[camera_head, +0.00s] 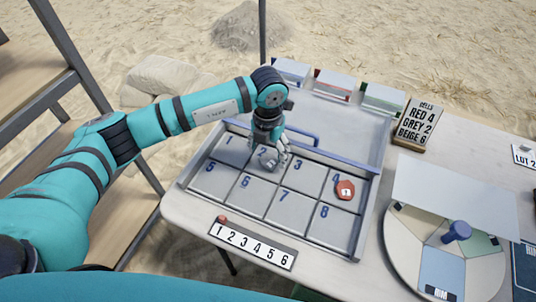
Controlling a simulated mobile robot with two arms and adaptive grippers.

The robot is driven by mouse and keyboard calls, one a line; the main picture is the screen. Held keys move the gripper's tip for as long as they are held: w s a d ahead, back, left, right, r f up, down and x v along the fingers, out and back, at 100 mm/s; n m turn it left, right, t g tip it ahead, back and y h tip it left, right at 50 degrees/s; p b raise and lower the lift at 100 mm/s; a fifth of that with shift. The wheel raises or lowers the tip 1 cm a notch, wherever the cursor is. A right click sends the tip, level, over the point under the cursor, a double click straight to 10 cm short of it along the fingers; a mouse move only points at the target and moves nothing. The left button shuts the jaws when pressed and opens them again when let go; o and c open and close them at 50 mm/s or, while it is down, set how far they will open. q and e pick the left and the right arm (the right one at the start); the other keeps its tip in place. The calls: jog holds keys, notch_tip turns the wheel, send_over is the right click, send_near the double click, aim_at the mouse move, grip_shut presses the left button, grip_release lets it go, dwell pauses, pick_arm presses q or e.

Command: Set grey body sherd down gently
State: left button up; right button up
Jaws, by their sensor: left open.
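My left gripper (273,153) points down over cell 2 of the grey numbered tray (228,181). Its jaws are open. A small grey sherd (270,164) with a pale mark shows in cell 2 just below the fingertips, partly hidden by them; I cannot tell whether the fingers touch it. A red sherd (345,189) with a white label lies in cell 4. The sign (419,124) at the back right reads red 4, grey 2, beige 6. My right gripper is not in view.
Three boxes with coloured edges stand behind the tray, among them a green one (383,97). A numbered strip (252,245) lies in front. A round turntable (402,248) with coloured sectors and a blue knob (457,231) stands at the right, partly under a pale panel (460,197).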

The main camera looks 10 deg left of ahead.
aim_at(268, 161)
pick_arm(q)
notch_tip(268, 161, up, 10)
jog(key=shift+b, duration=0.45)
